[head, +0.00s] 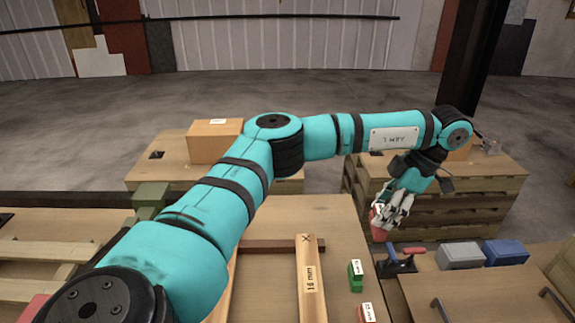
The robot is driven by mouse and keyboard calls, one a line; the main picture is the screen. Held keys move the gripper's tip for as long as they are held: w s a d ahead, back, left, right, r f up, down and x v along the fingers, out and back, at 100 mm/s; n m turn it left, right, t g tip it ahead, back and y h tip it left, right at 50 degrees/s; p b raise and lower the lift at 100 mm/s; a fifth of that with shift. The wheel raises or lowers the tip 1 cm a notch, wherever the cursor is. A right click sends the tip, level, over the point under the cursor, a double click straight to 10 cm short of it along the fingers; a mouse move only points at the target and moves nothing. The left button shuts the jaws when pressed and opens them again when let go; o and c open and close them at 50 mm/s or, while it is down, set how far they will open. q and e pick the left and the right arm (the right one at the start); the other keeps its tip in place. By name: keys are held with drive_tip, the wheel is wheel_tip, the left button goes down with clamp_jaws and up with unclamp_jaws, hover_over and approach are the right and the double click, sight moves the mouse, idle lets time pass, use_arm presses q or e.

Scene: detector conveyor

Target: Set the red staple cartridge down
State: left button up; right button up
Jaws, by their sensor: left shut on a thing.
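My left gripper (391,215) is at the right of the head view, at the end of the teal arm that reaches across the picture. It points down and is shut on a red staple cartridge (379,226). The fingers hide part of the cartridge. The cartridge is held near the right edge of the wooden worktable (275,215), close to a red and blue tool (398,263). I cannot tell whether it touches any surface. My right gripper is not in view.
A grey box (460,256) and a blue box (505,252) stand right of the tool. A green block (355,276), a red block (367,313) and a plank marked 14 mm (311,285) lie on the worktable. A cardboard box (214,141) stands on a table behind.

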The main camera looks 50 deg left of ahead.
use_arm(q)
drive_tip(key=w+a+f+m+t+h+b, duration=0.35)
drive_tip(key=a+m, duration=0.25)
drive_tip(key=m, duration=1.2)
drive_tip(key=w+a+f+m+t+h+b, duration=0.2)
drive_tip(key=a+f+m+t+h+b, duration=0.25)
drive_tip(key=m, duration=1.25)
drive_tip(key=shift+g+y, duration=0.6)
drive_tip(key=shift+y, duration=0.3)
drive_tip(key=f, duration=0.6)
drive_tip(key=a+f+p, duration=0.1)
drive_tip(key=f, duration=0.3)
drive_tip(key=shift+s, duration=0.15)
drive_tip(key=o, duration=1.2)
drive_tip(key=shift+f, duration=0.1)
